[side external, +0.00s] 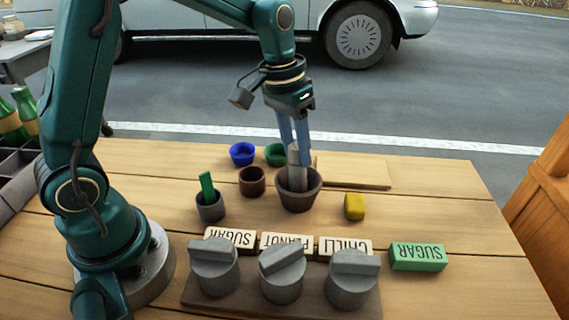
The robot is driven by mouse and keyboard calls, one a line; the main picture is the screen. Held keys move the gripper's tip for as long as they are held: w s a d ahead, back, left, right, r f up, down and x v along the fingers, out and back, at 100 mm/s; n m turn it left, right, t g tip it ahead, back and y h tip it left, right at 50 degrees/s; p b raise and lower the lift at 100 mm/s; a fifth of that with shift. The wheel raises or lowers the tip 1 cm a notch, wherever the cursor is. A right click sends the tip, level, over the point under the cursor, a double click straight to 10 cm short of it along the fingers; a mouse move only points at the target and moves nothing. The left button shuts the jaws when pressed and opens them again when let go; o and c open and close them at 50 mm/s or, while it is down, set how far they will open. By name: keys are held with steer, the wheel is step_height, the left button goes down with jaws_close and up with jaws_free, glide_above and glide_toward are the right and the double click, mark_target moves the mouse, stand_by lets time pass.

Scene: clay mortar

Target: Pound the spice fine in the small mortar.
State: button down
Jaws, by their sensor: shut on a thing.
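My gripper (295,147) is shut on a grey pestle (297,176), its blue fingers pointing down around the pestle's upper part. The pestle stands nearly upright with its lower end inside a brown clay mortar (299,203). The mortar's wall hides the pestle's tip, and I cannot see any spice inside. A smaller brown clay bowl (252,187) stands to the left, apart from the mortar. I cannot tell what is in it.
Blue (242,155) and green (275,156) bowls stand behind. A grey cup (210,211) holds a green stick. A yellow block (354,207) lies right. The table's right is clear.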

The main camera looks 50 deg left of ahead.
steer(key=shift+f, duration=0.1)
steer(key=shift+f, duration=0.85)
steer(key=shift+r, duration=0.9)
steer(key=shift+f, duration=0.85)
steer(key=shift+r, duration=0.85)
